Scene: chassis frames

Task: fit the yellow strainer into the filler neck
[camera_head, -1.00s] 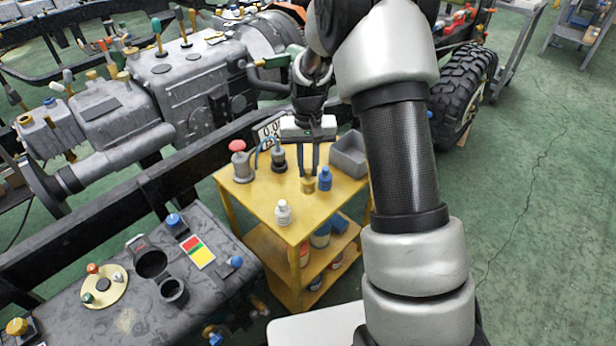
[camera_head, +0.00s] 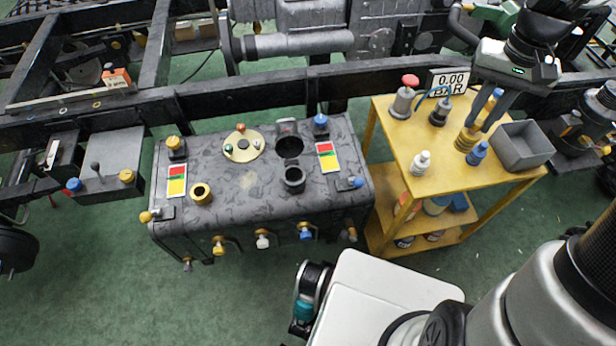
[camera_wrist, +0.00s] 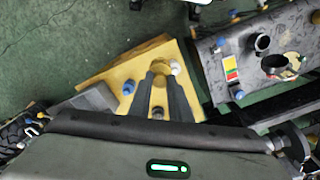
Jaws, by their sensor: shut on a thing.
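The yellow strainer (camera_head: 467,138) is a short brass-coloured cylinder over the yellow cart top. My gripper (camera_head: 479,117) is shut on it, its two dark fingers reaching down to either side. In the wrist view the strainer (camera_wrist: 160,67) sits between the fingertips. It is at or just above the cart top; the gap is hard to judge. On the dark tank (camera_head: 240,215) to the left are two black round openings: a wider neck (camera_head: 289,146) with a raised cap behind it, and a smaller black cup (camera_head: 294,180) in front. I cannot tell which is the filler neck.
The cart top (camera_head: 397,142) also holds a blue bottle (camera_head: 478,153), a white bottle (camera_head: 421,162), a grey bin (camera_head: 522,147) and a red-knobbed grey can (camera_head: 403,97). A dark frame rail (camera_head: 230,95) runs behind.

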